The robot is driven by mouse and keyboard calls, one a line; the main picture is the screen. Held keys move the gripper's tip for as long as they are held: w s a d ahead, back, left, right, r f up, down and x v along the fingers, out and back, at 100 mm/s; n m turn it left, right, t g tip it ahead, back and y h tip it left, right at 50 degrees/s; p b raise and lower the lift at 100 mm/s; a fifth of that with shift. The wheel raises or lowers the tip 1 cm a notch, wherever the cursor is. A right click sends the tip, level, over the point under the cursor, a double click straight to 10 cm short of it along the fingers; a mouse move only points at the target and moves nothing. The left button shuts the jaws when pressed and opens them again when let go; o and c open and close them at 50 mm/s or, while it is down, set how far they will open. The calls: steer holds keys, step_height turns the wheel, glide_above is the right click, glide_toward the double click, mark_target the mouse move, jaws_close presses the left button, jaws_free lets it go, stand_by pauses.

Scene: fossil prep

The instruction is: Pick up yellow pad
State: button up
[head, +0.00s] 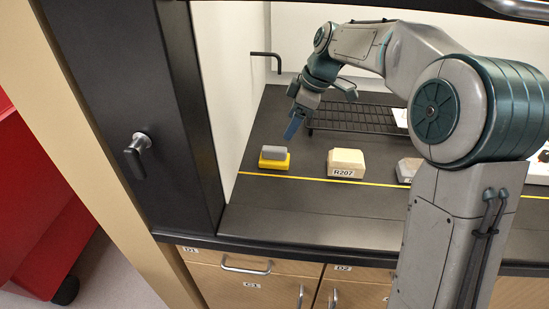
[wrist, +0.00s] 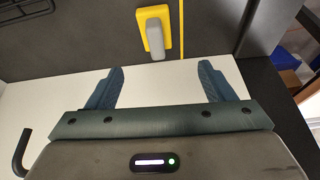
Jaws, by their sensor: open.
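The yellow pad (head: 268,164) lies on the dark counter at the left, just behind the yellow line, with a grey block (head: 273,153) on top of it. In the wrist view the yellow pad (wrist: 142,32) and the grey block (wrist: 155,40) show beyond my fingertips, roughly between them. My gripper (head: 294,127) is above the counter, up and to the right of the pad, apart from it. In the wrist view my gripper (wrist: 162,80) has its two blue fingers spread wide with nothing between them.
A cream block labelled R207 (head: 346,163) sits to the right, with a grey stone-like piece (head: 408,168) further right. A black wire rack (head: 355,118) stands behind. A black bent rod (head: 268,55) juts from the white left wall. The counter front is clear.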

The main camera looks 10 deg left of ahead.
mark_target(275, 148)
steer(key=shift+n, duration=0.3)
steer(key=x, duration=0.9)
steer(key=shift+w+a+r, duration=0.2)
steer(key=shift+w+a, duration=0.1)
steer(key=shift+a, duration=0.1)
steer(key=shift+p+x, duration=0.35)
steer(key=shift+x, duration=2.3)
steer(key=shift+d+f, duration=0.1)
steer(key=shift+d, duration=0.05)
steer(key=c, duration=1.1)
